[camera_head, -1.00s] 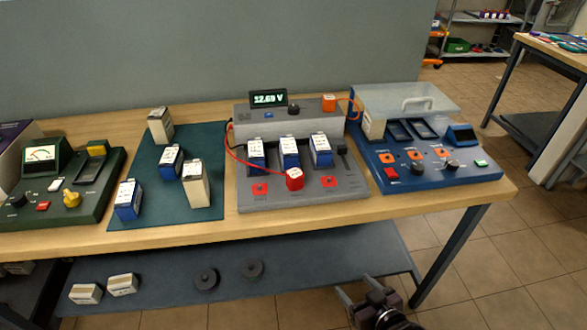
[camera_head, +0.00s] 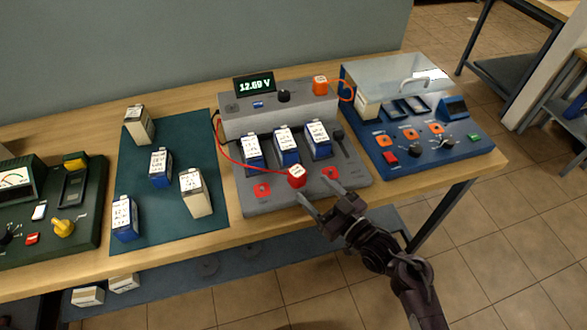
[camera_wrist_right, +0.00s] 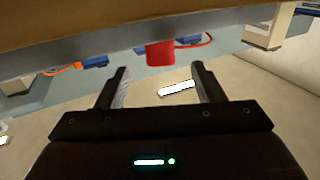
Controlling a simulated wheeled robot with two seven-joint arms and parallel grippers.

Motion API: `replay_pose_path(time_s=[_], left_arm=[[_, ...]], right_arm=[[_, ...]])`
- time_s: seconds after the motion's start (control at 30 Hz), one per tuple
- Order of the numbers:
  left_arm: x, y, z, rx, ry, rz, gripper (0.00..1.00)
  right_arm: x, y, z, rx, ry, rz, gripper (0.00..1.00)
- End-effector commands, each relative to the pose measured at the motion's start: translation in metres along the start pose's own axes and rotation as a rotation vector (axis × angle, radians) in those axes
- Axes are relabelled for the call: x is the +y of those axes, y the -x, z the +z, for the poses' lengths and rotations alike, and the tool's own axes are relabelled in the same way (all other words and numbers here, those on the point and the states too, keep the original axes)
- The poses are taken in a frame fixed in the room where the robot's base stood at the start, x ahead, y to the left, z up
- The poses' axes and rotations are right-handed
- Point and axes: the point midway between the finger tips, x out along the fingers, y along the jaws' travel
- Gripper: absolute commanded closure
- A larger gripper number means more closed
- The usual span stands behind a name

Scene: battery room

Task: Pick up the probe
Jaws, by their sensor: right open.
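The probe (camera_head: 297,176) is a small red block with a white top and a red cable, standing at the front of the grey tester (camera_head: 250,206). My right gripper (camera_head: 317,186) is open and empty, just in front of the probe at the table's front edge. In the right wrist view the probe (camera_wrist_right: 160,53) shows beyond and between the two open fingertips (camera_wrist_right: 160,70), apart from them. My left gripper is not in view.
Blue-and-white batteries (camera_head: 287,146) stand in the tester behind the probe. An orange block (camera_head: 320,85) with an orange cable sits at its back. A blue device (camera_head: 420,158) is on the right, a green mat (camera_head: 165,218) with several batteries on the left.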

Motion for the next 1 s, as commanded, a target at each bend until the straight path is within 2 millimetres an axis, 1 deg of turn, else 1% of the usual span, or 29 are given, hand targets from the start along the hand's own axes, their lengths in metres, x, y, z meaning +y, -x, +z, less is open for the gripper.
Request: replay_pose_path(time_s=[0.27, 0.4, 0.5, 0.67, 0.7, 1.0], left_arm=[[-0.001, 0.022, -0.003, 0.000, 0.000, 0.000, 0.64], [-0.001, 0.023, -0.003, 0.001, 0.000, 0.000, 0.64], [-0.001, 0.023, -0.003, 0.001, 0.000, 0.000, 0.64], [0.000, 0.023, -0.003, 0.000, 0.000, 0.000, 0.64], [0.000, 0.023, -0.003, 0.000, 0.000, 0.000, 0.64], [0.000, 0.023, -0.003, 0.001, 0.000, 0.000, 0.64]], right_arm=[[-0.001, -0.039, -0.016, 0.001, -0.002, -0.001, 0.38], [0.000, -0.054, -0.011, -0.001, -0.002, 0.000, 0.38], [0.000, -0.059, -0.010, -0.001, 0.000, 0.000, 0.38], [-0.001, -0.058, -0.009, -0.002, 0.000, 0.000, 0.38], [-0.001, -0.058, -0.009, -0.002, 0.000, 0.000, 0.40], [-0.001, -0.058, -0.009, -0.002, 0.000, 0.000, 0.79]])
